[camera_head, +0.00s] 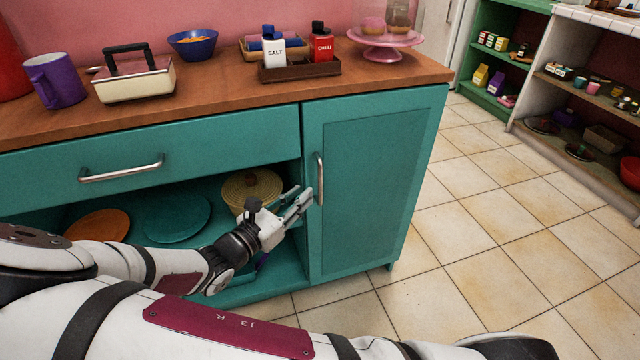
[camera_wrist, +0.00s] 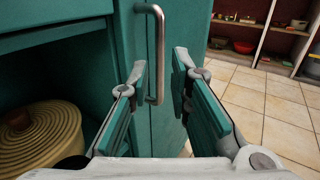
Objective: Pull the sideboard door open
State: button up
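The teal sideboard door (camera_head: 368,180) is at the right of the sideboard and looks shut. Its upright metal handle (camera_head: 319,179) is on the door's left edge. My gripper (camera_head: 303,196) is just left of the handle in the head view. In the wrist view my gripper (camera_wrist: 163,75) has its two fingers apart, with the door handle (camera_wrist: 156,60) showing between them and a little beyond. I cannot tell whether a finger touches the handle. The door (camera_wrist: 175,70) shows behind the fingers.
Left of the door is an open compartment with an orange plate (camera_head: 98,226), a teal plate (camera_head: 177,217) and a round yellow lidded pot (camera_head: 250,188). A drawer handle (camera_head: 121,168) is above it. The wooden top (camera_head: 215,97) carries several items. Tiled floor (camera_head: 480,215) at right is clear.

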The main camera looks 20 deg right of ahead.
aim_at(319, 181)
jog(key=b+x, duration=0.2)
jog(key=x, duration=0.6)
jog(key=shift+w+d, duration=0.15)
grip_shut()
